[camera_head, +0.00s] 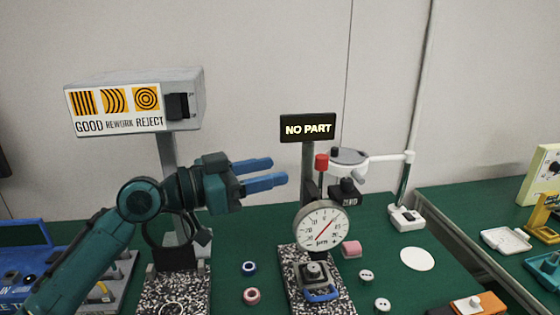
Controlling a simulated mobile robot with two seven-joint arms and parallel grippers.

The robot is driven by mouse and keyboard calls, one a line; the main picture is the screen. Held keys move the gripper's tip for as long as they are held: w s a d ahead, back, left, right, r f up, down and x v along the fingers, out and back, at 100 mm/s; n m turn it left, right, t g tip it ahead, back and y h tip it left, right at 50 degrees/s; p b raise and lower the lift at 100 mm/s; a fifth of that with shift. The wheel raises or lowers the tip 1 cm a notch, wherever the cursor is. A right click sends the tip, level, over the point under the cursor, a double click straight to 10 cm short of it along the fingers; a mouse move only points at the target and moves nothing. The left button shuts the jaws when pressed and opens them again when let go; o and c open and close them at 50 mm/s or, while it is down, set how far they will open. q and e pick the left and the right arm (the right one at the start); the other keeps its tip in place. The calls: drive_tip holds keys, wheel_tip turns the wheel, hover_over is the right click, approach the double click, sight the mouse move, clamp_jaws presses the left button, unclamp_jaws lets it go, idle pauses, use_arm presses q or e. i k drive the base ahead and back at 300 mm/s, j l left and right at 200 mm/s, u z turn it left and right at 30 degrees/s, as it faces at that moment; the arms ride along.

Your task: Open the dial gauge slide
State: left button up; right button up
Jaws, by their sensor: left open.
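The dial gauge (316,231), with a round white face and a red needle, is mounted on a post above a speckled black-and-white base (336,301). Below the dial, a small dark slide (313,272) with a blue handle (321,295) sits on that base. I cannot tell how far out the slide is. My left gripper (280,171) is open and empty, with its blue fingers pointing right. In the picture it is above and left of the dial, apart from it. My right gripper is not in view.
A dark sign (308,128) reading NO PART stands behind the gauge, near a red knob (321,161). A blue ring (249,268) and pink rings lie on the green table. A grey box (135,100) on a post stands at left. A white lamp (405,217) stands right.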

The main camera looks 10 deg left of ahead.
sight(306, 285)
drive_tip(key=k, duration=1)
